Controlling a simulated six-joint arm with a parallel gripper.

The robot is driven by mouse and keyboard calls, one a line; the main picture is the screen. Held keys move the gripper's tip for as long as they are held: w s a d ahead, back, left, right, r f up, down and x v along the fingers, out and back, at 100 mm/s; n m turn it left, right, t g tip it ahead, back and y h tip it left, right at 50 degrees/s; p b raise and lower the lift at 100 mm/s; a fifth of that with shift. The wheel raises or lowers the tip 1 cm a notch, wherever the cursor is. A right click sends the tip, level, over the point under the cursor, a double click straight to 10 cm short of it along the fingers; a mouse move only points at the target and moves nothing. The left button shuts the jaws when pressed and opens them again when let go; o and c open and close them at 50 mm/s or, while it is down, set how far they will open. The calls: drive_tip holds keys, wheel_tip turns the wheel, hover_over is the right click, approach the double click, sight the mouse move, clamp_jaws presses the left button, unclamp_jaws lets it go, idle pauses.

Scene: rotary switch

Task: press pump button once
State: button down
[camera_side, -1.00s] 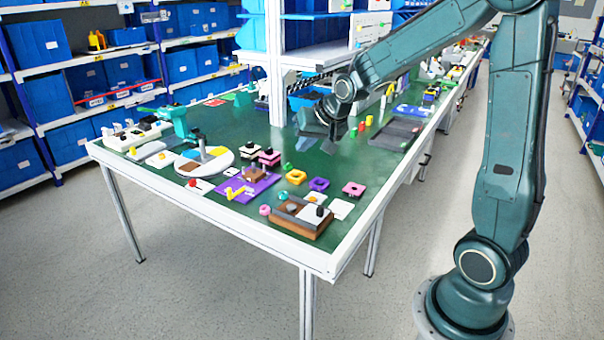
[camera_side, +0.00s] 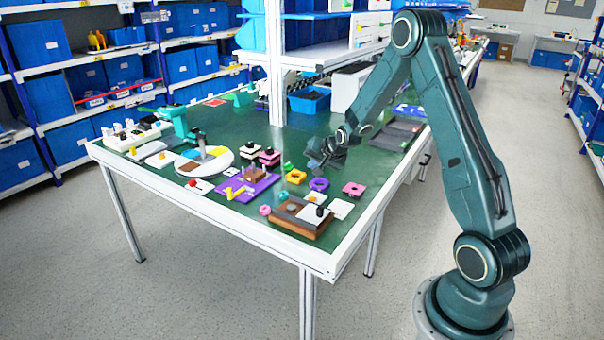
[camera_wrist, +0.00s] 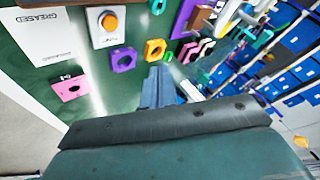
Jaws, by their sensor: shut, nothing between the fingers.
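A white plate (camera_wrist: 107,39) with a round orange button (camera_wrist: 108,22) is at the upper left of the wrist view, beyond my fingertips. Small print on the plate is too small to read surely. In the side view, the orange button (camera_side: 315,198) is small, behind the brown box. My gripper (camera_side: 318,160) is above the green table, behind the purple ring and apart from the button. In the wrist view, my gripper (camera_wrist: 158,85) has its fingers together and empty. A red button (camera_side: 193,183) on another white plate is at the table's front left.
A purple ring (camera_wrist: 123,59), an orange ring (camera_wrist: 154,49) and a pink block (camera_wrist: 70,88) lie near the button plate. A white plate marked GREASED (camera_wrist: 42,37) lies beside it. The brown box (camera_side: 302,217) stands at the table's front edge.

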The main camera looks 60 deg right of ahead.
sight(314, 200)
drive_tip(key=shift+d+f, duration=0.45)
drive_tip(key=shift+f, duration=0.05)
drive_tip(key=shift+f, duration=4.35)
drive_tip(key=shift+f, duration=0.9)
drive_tip(key=shift+r, duration=0.85)
drive_tip(key=shift+r, duration=0.15)
drive_tip(key=shift+r, duration=2.4)
